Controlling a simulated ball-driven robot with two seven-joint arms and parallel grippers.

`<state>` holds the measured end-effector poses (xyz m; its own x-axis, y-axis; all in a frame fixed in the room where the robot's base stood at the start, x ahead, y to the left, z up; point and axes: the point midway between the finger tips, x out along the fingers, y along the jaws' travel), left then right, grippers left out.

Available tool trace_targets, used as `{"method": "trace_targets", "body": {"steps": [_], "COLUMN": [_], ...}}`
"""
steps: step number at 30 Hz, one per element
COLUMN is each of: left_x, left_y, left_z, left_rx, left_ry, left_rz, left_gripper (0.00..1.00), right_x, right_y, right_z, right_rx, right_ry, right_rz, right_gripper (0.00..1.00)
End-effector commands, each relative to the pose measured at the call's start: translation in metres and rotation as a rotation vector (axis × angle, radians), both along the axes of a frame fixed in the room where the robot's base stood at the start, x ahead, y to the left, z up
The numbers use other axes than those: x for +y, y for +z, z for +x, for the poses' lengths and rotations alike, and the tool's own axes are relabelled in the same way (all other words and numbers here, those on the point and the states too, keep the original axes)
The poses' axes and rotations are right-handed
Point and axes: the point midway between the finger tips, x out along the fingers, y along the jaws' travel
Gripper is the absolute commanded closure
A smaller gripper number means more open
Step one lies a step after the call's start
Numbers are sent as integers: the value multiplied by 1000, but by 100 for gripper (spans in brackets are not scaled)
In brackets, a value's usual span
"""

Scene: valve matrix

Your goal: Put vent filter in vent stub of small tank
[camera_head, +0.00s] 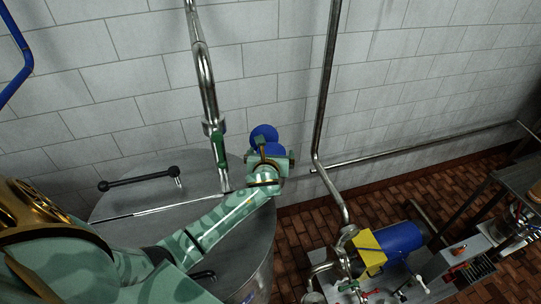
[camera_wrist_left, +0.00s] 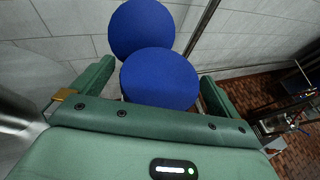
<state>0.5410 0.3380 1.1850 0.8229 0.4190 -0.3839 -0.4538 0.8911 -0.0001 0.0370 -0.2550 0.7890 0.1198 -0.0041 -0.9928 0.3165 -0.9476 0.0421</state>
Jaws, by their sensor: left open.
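Two round blue shapes, which look like the vent filter, show at my left gripper; in the wrist view one (camera_wrist_left: 160,78) is nearer and partly covers the other (camera_wrist_left: 141,28). I cannot tell whether they are one piece or two. They also show in the head view (camera_head: 264,132). My left gripper (camera_head: 270,155) is open above the right rim of a grey steel tank (camera_head: 130,202). Its green fingers stand on either side of the nearer blue shape, with a gap showing. The vent stub is not discernible. My right gripper is not in view.
A steel pipe with a green valve handle (camera_head: 220,148) comes down to the tank top. A black bar handle (camera_head: 138,179) lies left on the lid. Another vertical pipe (camera_head: 325,95) runs right of my gripper. A blue motor (camera_head: 400,240) stands at lower right. A tiled wall is behind.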

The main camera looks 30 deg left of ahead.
Motion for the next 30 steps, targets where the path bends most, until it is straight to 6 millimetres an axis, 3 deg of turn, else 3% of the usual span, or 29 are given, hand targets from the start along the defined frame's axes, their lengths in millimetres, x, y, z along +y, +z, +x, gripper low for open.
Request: {"method": "trace_targets", "body": {"steps": [5, 18, 30], "left_x": [-7, -46, -50], "left_y": [8, 43, 49], "left_z": [-13, -89, -99], "left_rx": [0, 0, -1], "left_ry": [-2, 0, 1], "left_rz": [-1, 0, 0], "left_gripper": [0, 0, 0], "right_x": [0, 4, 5], "right_y": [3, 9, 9], "right_z": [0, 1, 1], "right_rx": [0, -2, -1], "right_ry": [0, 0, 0], "right_rz": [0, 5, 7], "right_gripper": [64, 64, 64]}}
